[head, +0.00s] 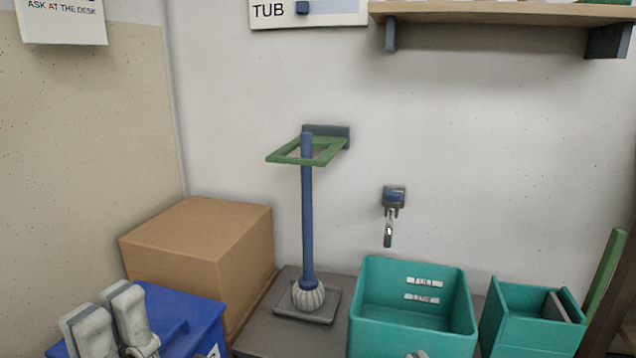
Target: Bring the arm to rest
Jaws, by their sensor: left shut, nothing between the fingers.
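My left gripper (105,318) is at the bottom left corner, its two pale grey fingers pointing up. It is shut and empty, in front of a blue box (195,318). The lower part of the gripper is cut off by the frame edge.
A cardboard box (175,245) stands behind the blue box. A blue pole with a ribbed pale head (307,297) stands in a grey tray, passing through a green wall bracket (285,157). A teal tub (365,315) and a smaller teal bin (530,335) stand right. A tap (393,200) is above.

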